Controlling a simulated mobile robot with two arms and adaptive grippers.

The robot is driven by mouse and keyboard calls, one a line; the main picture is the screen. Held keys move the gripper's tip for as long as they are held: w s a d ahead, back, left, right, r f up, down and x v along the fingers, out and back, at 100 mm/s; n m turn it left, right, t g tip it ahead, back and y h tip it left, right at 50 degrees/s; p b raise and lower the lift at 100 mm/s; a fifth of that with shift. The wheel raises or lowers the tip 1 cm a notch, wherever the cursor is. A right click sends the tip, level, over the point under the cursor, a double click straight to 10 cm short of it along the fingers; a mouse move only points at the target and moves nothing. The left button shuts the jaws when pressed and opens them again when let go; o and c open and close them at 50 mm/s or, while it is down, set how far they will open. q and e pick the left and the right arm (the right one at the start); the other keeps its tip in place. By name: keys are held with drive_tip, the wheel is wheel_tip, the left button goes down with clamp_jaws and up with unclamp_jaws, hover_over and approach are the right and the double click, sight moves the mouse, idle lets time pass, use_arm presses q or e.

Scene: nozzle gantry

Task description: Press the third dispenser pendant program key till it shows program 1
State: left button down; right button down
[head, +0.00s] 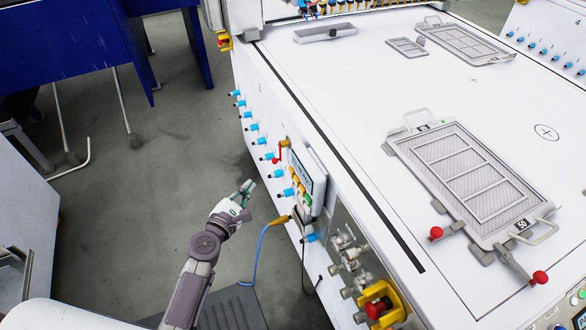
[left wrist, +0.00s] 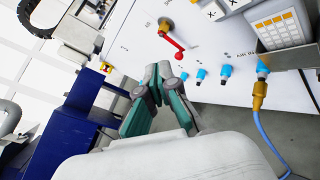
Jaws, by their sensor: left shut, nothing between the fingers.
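A dispenser pendant (head: 307,168) with a small screen and a row of coloured keys (head: 300,193) is mounted on the side of the white gantry table. Its screen text is too small to read, so I cannot tell its program number. My left gripper (head: 246,188) is shut and empty, out to the left of the pendant and apart from it. In the left wrist view, the closed green-padded fingers (left wrist: 158,84) point toward the white side panel. A keypad with orange squares (left wrist: 276,28) shows there at upper right, beyond the fingertips. My right gripper is out of view.
Blue fittings (head: 254,127) line the table side. A red-handled valve (head: 277,154) sits beside the pendant. A blue cable (head: 262,250) hangs below it. A red emergency stop (head: 378,307) on a yellow mount is lower right.

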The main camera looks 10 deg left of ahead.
use_arm(q)
drive_tip(key=w+d, duration=0.5)
drive_tip(key=d, duration=0.2)
drive_tip(key=shift+d+p, duration=0.15)
drive_tip(key=shift+p, duration=0.2)
idle(1.5)
drive_tip(key=shift+w+d, duration=0.2)
drive_tip(key=shift+d, duration=0.15)
drive_tip(key=shift+w+d, duration=0.35)
drive_tip(key=shift+d, duration=0.15)
idle(0.9)
drive_tip(key=shift+s+a, duration=0.1)
drive_tip(key=shift+a, duration=0.05)
drive_tip(key=shift+s+a, duration=0.5)
drive_tip(key=shift+a, duration=0.2)
drive_tip(key=s+a, duration=0.2)
drive_tip(key=a, duration=0.2)
drive_tip(key=shift+s+a, duration=0.1)
drive_tip(key=shift+s, duration=0.3)
